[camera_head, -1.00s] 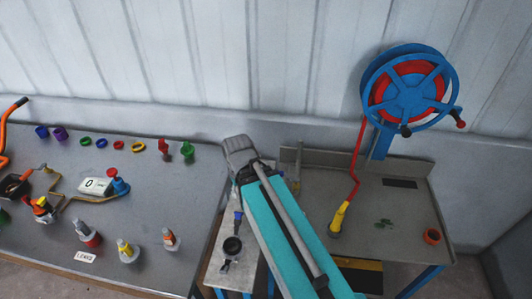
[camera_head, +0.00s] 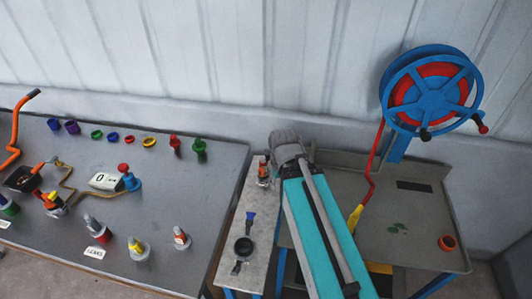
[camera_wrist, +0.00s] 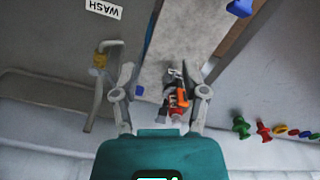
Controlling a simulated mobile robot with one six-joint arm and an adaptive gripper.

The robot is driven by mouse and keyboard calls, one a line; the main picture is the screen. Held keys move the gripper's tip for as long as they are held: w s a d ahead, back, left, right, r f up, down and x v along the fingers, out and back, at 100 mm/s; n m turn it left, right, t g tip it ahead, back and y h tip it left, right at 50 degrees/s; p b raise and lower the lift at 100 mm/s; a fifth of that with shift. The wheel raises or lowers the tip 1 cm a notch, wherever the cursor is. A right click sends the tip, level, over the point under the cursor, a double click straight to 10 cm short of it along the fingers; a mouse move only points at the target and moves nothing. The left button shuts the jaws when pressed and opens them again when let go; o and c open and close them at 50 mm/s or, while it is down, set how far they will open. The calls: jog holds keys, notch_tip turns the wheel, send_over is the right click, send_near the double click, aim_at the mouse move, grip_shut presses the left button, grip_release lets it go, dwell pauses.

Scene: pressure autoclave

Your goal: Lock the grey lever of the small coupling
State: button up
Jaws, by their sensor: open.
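A small coupling (camera_head: 262,172) with red-orange and grey parts stands near the far end of the narrow grey table, just left of my arm's end. In the wrist view the small coupling (camera_wrist: 177,98) shows between the spread fingers, with an orange part and grey parts. I cannot tell which piece is its grey lever or how that lever is set. My gripper (camera_wrist: 162,92) is open and holds nothing; the fingers appear apart from the coupling, but the height gap is unclear. The fingers are not clearly seen in the head view.
A black round piece (camera_head: 244,246) and a blue piece (camera_head: 250,221) lie on the narrow table (camera_head: 228,265). The left bench (camera_head: 200,190) carries several fittings and coloured rings. At right are a blue hose reel (camera_head: 429,90), its red hose (camera_head: 373,165) and an orange ring (camera_head: 447,243).

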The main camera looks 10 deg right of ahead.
jog(key=shift+o, duration=0.5)
notch_tip(320, 180, up, 3)
jog(key=m+p, duration=0.3)
jog(key=m, duration=0.2)
send_over(267, 151)
jog(key=shift+d+f, duration=0.1)
jog(key=shift+s+f, duration=0.1)
notch_tip(267, 151, down, 14)
jog(key=b, duration=1.4)
jog(key=shift+r, duration=0.2)
grip_shut()
